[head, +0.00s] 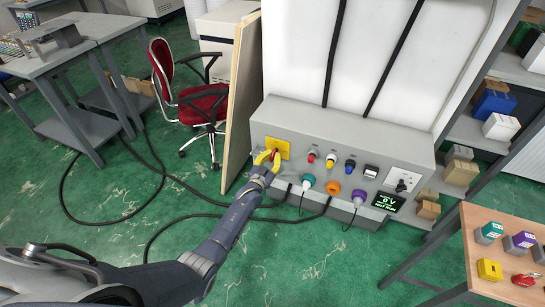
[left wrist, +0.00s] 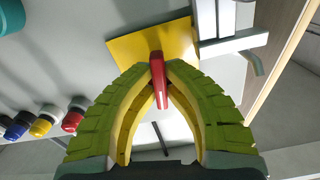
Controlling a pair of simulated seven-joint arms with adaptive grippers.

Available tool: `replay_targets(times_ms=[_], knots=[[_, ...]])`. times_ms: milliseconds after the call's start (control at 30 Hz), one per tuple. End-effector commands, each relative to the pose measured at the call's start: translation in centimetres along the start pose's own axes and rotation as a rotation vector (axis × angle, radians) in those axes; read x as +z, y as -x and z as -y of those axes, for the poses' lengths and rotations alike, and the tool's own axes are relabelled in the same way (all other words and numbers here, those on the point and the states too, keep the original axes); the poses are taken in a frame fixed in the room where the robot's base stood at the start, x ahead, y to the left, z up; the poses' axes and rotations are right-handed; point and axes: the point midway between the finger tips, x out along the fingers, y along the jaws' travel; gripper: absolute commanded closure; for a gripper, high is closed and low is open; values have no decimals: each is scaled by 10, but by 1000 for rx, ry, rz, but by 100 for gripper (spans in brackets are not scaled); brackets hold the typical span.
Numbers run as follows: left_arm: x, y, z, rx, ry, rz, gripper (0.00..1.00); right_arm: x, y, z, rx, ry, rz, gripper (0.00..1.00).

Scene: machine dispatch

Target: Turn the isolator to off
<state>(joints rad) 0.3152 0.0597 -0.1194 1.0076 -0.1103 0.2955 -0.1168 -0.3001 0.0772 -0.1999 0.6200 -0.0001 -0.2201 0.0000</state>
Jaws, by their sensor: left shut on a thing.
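The isolator is a yellow square plate (head: 277,145) with a red handle (left wrist: 159,80), at the left end of the grey panel. My left gripper (head: 268,158) is at the plate, its yellow-green fingers (left wrist: 160,68) shut around the red handle. In the left wrist view the handle runs nearly up and down the picture between the fingertips, against the yellow plate (left wrist: 150,48). The fingers hide part of the handle and plate, and I cannot read any position marks. My right gripper is not in view.
The grey panel (head: 350,140) also carries lamps, coloured sockets with plugs, a white outlet and a display (head: 388,202) reading 0 V. A wooden board (head: 240,100) stands left of it. Black cables lie on the green floor. A table with padlock-like items (head: 490,268) is at lower right.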

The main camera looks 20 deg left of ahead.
Motion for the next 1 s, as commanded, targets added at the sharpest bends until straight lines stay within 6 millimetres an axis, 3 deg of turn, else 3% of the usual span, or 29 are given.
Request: replay_targets(times_ms=[400,967,1000], knots=[[-5,-3,1,-1,165,-8,100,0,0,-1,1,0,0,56],[-6,-3,1,-1,188,-9,100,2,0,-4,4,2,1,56],[-6,-3,1,-1,188,-9,84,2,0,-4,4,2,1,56]])
